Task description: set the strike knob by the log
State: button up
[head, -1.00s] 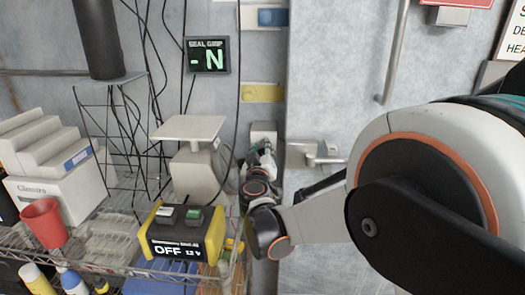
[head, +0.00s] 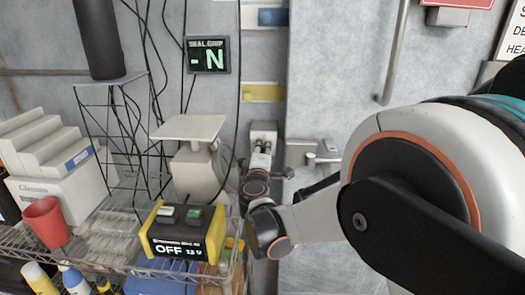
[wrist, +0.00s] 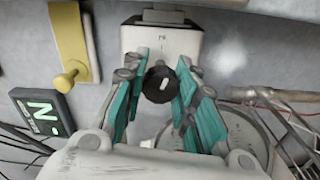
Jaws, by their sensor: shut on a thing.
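The strike knob (wrist: 159,84) is a round black knob with a short white pointer mark, on the front of a pale box (wrist: 165,38) on the wall. The mark leans toward the upper left in the wrist view. My gripper (wrist: 162,72) has its teal fingers on both sides of the knob and is shut on it. In the head view the box (head: 263,129) shows above my wrist, which hides the knob. I cannot pick out the log; a white sign (head: 516,35) at the right edge is cut off.
A wall display (head: 207,56) reads "SEAL GRIP - N". A metal latch (head: 318,154) is right of the box. A yellow strip with a peg (wrist: 72,50) is beside it. A scale (head: 190,130), a black-yellow unit (head: 180,232) reading "OFF" and a red cup (head: 46,221) crowd the left.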

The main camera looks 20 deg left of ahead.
jog(key=shift+n, duration=1.7)
jog(key=o, duration=1.1)
jog(key=shift+a, duration=0.1)
jog(key=shift+s, duration=0.15)
jog(key=v, duration=1.1)
jog(key=shift+s+d, duration=0.3)
jog(key=shift+s, duration=0.05)
